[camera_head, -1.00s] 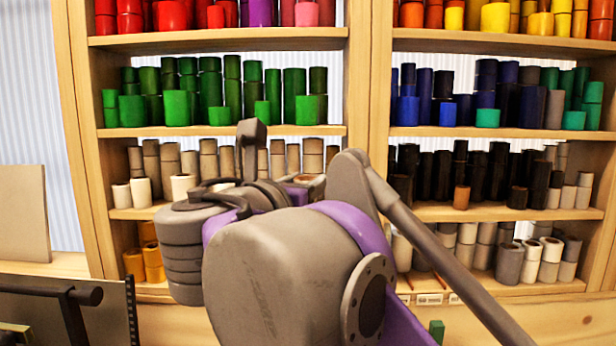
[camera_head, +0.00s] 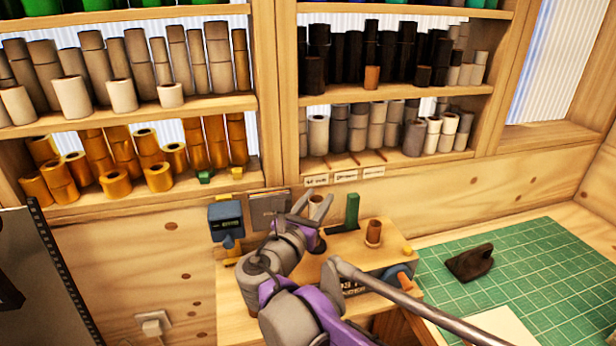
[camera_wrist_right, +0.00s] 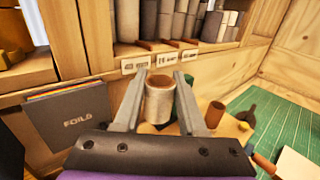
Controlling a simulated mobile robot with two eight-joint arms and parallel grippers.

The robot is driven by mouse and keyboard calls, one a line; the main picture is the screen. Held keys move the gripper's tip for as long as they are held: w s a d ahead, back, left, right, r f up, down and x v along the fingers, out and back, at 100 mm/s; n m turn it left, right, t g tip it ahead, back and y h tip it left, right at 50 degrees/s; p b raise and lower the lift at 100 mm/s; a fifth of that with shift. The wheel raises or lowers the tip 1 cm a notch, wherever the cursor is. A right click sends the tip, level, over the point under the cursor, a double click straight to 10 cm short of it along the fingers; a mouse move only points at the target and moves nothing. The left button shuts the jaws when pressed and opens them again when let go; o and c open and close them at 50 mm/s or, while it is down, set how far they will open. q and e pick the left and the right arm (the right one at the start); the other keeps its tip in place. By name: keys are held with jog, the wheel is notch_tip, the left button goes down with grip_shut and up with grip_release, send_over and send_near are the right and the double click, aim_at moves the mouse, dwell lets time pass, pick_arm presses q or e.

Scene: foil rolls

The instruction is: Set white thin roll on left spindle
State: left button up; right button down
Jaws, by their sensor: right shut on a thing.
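My right gripper (camera_head: 313,205) is shut on a white thin roll with a brown core. The roll (camera_wrist_right: 160,100) stands roughly upright between the fingers in the right wrist view, and its top (camera_head: 317,199) shows in the head view. The gripper is above the left part of a wooden stand (camera_head: 240,302) below the shelves. A brown roll or core (camera_head: 373,232) stands upright on the right part of the stand, and it also shows in the right wrist view (camera_wrist_right: 215,113). The left spindle is hidden or cannot be told apart behind my gripper. My left gripper is out of view.
A dark foil box (camera_head: 270,210) and a blue device (camera_head: 226,220) are left of the gripper. A green mat (camera_head: 540,270) with a dark object (camera_head: 470,263) lies to the right. Shelves full of rolls are behind.

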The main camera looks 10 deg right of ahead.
jog(key=shift+d+f, duration=0.1)
jog(key=shift+f, duration=0.1)
jog(key=shift+f+b, duration=1.05)
jog(key=shift+f, duration=0.55)
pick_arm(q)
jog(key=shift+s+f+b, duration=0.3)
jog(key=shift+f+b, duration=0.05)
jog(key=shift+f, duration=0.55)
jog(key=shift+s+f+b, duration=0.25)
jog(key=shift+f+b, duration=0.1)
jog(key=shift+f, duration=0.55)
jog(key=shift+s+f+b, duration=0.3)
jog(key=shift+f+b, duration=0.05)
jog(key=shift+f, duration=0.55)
pick_arm(e)
jog(key=shift+f, duration=1.85)
jog(key=shift+c, duration=2)
grip_release()
jog(key=v, duration=1.1)
jog(key=shift+b, duration=0.3)
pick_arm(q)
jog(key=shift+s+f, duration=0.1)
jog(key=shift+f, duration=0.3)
